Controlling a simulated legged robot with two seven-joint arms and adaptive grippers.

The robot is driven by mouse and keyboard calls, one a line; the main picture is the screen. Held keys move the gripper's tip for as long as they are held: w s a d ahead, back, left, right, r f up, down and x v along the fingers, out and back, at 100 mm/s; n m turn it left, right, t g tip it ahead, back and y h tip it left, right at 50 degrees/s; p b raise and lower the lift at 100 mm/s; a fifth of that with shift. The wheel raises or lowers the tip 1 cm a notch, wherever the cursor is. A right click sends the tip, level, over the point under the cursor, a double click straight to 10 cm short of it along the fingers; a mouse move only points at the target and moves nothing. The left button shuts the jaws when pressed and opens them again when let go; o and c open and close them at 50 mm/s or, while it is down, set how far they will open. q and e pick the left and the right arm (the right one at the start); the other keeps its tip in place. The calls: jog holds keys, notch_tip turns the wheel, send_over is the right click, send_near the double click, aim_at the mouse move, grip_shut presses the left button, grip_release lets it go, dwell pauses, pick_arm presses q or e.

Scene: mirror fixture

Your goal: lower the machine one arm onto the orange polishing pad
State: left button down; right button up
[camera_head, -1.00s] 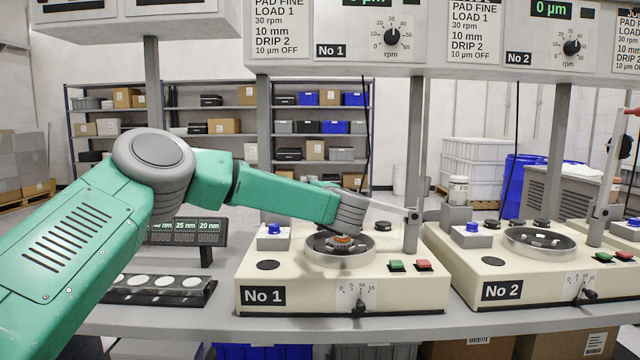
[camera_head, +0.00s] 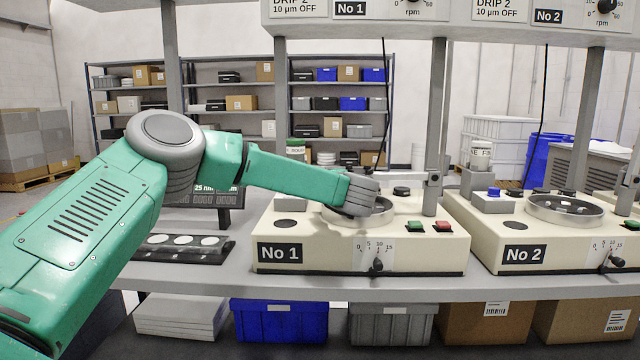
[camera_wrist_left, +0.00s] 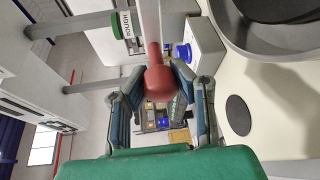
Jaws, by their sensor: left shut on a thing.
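Machine No 1 (camera_head: 340,255) is a cream box with a round metal pan (camera_head: 385,212) on top. My left gripper (camera_head: 358,196) is low over this pan in the head view and covers much of it. In the left wrist view my left gripper (camera_wrist_left: 162,84) is shut on the red knob (camera_wrist_left: 160,78) at the end of the machine's grey arm (camera_wrist_left: 151,25). The arm's hinge is on the post (camera_head: 433,182) to the right in the head view. The orange pad is hidden, and I cannot tell whether the arm touches it. My right gripper is out of view.
Machine No 2 (camera_head: 530,252) stands to the right. A strip with white discs (camera_head: 180,247) lies left of machine one. Green and red buttons (camera_head: 428,226) sit at its front right. A blue-button block (camera_wrist_left: 204,45) is near the gripper.

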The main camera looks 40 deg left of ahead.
pick_arm(q)
jog(key=shift+d, duration=0.15)
jog(key=c, duration=1.3)
grip_release()
jog(key=shift+o, duration=0.2)
jog(key=shift+d+r, duration=0.1)
jog(key=v, duration=1.2)
